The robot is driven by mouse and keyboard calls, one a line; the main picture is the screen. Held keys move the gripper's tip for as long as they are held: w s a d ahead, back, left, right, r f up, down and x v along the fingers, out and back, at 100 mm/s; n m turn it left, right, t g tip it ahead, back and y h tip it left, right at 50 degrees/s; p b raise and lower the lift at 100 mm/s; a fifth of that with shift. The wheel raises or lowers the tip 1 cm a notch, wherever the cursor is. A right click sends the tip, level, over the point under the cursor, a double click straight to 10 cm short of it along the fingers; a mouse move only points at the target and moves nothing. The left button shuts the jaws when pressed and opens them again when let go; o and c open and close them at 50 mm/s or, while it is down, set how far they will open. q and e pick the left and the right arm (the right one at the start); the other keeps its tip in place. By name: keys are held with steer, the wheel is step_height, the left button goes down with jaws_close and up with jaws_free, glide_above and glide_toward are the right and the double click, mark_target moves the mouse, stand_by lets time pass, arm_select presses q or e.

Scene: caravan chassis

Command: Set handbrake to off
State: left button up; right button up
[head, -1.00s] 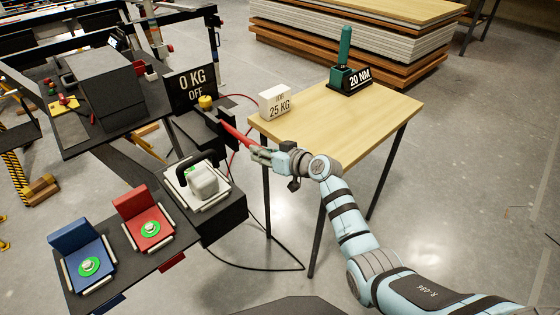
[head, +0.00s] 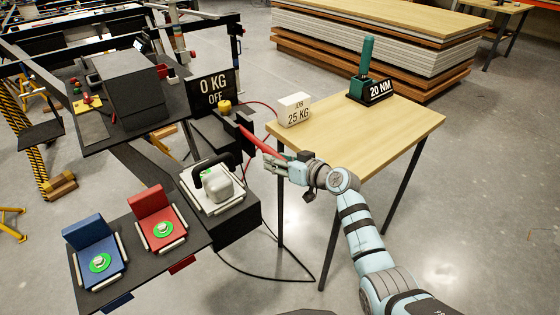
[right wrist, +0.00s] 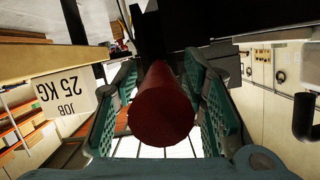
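The red lever handle (head: 256,139) slants down to the right from a black bracket beside the sign reading 0 KG OFF (head: 213,90). My right gripper (head: 271,164) is at the lever's free end. In the right wrist view, the round end of the red handle (right wrist: 163,117) lies between the two teal fingers of my right gripper (right wrist: 162,105). The fingers stand apart on both sides of it, with narrow gaps showing, so the gripper looks open around the handle. My left gripper is not in view.
A wooden table (head: 400,130) to the right holds a white 25 KG block (head: 294,110) and a green tool (head: 365,70) by a 20 NM sign (head: 380,89). Blue (head: 91,245) and red (head: 155,212) seat-like blocks lie left. A black cable hangs below.

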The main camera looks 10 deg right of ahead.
steer(key=v, duration=1.2)
steer(key=shift+f, duration=0.2)
steer(key=s+d+f+m+g+h, duration=0.1)
steer(key=s+d+f+h, duration=0.15)
steer(key=f, duration=0.75)
steer(key=s+d+f+m+g+h, duration=0.1)
steer(key=s+d+f+m+g, duration=0.2)
steer(key=f, duration=0.7)
steer(key=s+d+f+h, duration=0.2)
steer(key=s+f, duration=0.3)
steer(key=f, duration=0.5)
steer(key=s+d+f+g+h, duration=0.2)
steer(key=s+f+g, duration=0.1)
steer(key=s+f, duration=0.95)
steer(key=s+a+f+g+p, duration=0.15)
steer(key=s+f, duration=0.25)
steer(key=s, duration=1)
steer(key=s+f+g, duration=0.3)
steer(key=s, duration=1.1)
step_height(320, 180, up, 10)
steer(key=p, duration=1)
steer(key=shift+w+a+r+n+p, duration=0.2)
steer(key=shift+w+n+p, duration=0.2)
steer(key=shift+w, duration=0.1)
